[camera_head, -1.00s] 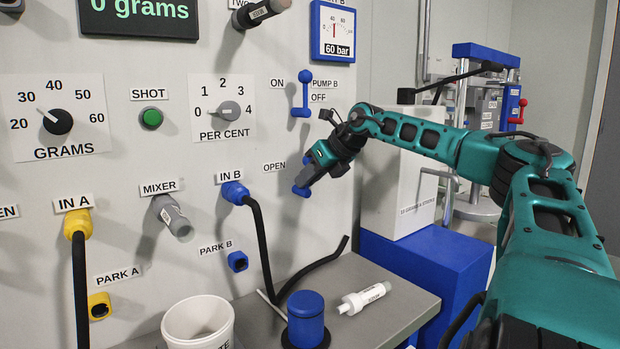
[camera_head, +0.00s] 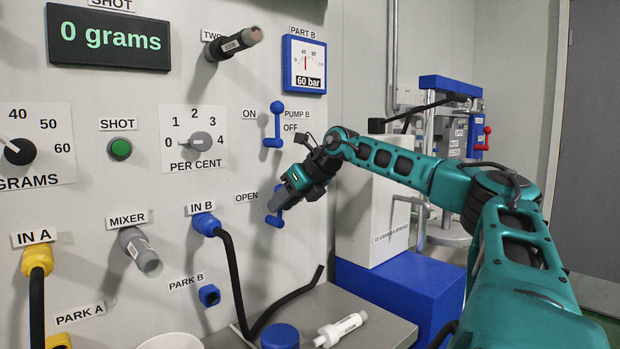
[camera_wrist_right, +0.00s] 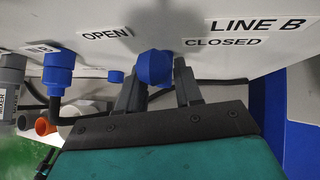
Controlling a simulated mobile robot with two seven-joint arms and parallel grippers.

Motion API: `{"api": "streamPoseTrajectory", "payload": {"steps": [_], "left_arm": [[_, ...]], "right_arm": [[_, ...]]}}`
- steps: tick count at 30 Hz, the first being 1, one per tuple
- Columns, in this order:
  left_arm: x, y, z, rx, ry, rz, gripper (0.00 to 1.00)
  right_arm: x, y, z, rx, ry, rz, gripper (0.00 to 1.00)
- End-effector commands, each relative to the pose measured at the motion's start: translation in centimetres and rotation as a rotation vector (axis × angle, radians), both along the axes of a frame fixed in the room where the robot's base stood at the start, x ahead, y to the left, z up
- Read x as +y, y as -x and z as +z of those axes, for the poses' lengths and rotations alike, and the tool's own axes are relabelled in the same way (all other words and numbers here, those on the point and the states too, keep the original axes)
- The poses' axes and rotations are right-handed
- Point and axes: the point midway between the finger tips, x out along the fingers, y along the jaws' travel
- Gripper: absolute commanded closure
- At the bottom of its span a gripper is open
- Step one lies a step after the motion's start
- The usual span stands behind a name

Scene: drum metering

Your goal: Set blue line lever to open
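The blue line lever (camera_head: 274,220) is on the wall panel, right of and below the OPEN label (camera_head: 246,197). My right gripper (camera_head: 284,203) is at the lever and hides part of it in the head view. In the right wrist view the lever's blue knob (camera_wrist_right: 155,67) shows at my fingertips (camera_wrist_right: 160,84), between the OPEN and CLOSED labels. The two fingers stand apart, one on each side of the knob. Whether they touch it is hard to tell. The CLOSED label (camera_wrist_right: 222,42) shows only in the wrist view. My left gripper is out of view.
The blue pump B lever (camera_head: 274,128) is just above my gripper. The blue IN B connector (camera_head: 206,224) with its black hose is to the left. A white box (camera_head: 375,215) on a blue base stands right of the lever.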

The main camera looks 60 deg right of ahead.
Motion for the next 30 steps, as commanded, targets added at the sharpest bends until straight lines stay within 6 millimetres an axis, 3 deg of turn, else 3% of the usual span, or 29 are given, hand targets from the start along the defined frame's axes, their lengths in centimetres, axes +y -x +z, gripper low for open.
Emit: {"api": "streamPoseTrajectory", "payload": {"steps": [9,18,30], "left_arm": [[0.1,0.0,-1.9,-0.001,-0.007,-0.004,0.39],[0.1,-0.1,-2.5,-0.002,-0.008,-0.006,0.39],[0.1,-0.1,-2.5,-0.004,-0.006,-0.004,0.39]], "right_arm": [[0.0,2.9,2.5,-0.006,0.001,-0.002,0.65],[0.0,7.0,6.7,-0.006,0.002,-0.002,0.65],[0.0,8.3,7.9,-0.003,0.000,-0.001,0.65]]}}
